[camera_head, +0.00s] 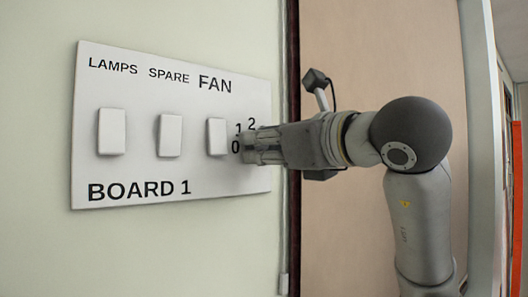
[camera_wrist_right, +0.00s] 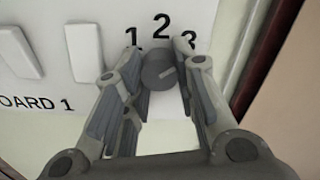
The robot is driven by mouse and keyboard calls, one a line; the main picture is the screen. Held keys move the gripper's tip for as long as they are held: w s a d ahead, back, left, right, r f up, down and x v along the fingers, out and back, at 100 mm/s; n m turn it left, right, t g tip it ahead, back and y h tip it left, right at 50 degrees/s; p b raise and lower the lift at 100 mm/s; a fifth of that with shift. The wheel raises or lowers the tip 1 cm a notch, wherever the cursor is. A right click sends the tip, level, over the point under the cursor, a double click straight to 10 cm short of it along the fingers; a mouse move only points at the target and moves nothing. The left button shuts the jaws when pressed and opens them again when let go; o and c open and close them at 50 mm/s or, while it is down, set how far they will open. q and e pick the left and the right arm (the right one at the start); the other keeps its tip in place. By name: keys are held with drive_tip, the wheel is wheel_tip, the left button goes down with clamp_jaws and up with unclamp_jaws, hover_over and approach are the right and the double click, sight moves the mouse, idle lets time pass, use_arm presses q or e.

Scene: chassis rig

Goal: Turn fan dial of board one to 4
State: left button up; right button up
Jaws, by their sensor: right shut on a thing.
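Board 1 (camera_head: 138,174) is a white panel on the pale wall, labelled LAMPS, SPARE and FAN. The fan dial (camera_wrist_right: 158,70) is a round dark grey knob below the numbers 1, 2 and 3 in the right wrist view. A light line on its face points right and slightly up there. My right gripper (camera_head: 250,150) is shut on the dial, with one finger on each side; it also shows in the right wrist view (camera_wrist_right: 165,68). In the head view the gripper hides the dial and the numbers beyond 2. The 0 shows left of the fingers. My left gripper is out of view.
Three white rocker switches stand in a row on the board: lamps (camera_head: 111,131), spare (camera_head: 170,136) and fan (camera_head: 217,136), the last close left of the dial. A dark vertical door frame edge (camera_head: 292,225) runs just right of the board.

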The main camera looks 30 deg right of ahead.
drive_tip(key=m+b, duration=0.1)
drive_tip(key=m, duration=0.3)
drive_tip(key=shift+a+f+m+b, duration=0.1)
drive_tip(key=shift+f+m+b, duration=0.1)
drive_tip(key=shift+m+b, duration=0.15)
drive_tip(key=m+b, duration=0.2)
drive_tip(key=m, duration=0.2)
drive_tip(key=shift+m, duration=0.35)
drive_tip(key=o, duration=1)
drive_tip(key=shift+r, duration=0.1)
drive_tip(key=shift+o, duration=0.2)
drive_tip(key=shift+r, duration=0.1)
